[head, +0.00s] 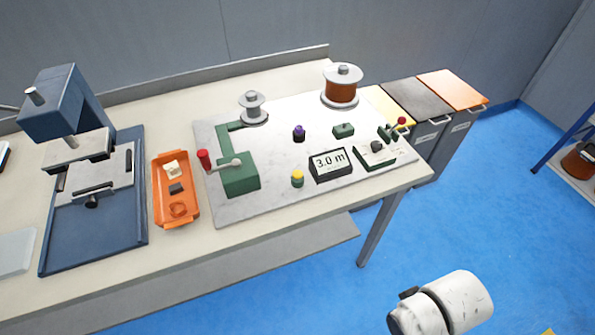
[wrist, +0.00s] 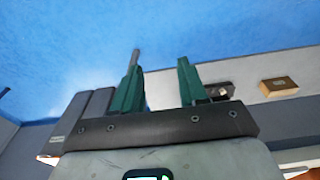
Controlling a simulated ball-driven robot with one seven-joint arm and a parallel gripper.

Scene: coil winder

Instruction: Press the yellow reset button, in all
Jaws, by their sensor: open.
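The yellow reset button (head: 297,175) sits on a small green base near the front edge of the pale winder board (head: 265,209), left of the display. The button cannot be made out in the wrist view.
A green crank with a red knob (head: 204,159) stands left of the button. Behind are a purple-topped knob (head: 298,133), an empty spool (head: 252,106) and a copper wire spool (head: 341,91). An orange tray (head: 163,214) and blue press (head: 60,102) stand left.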

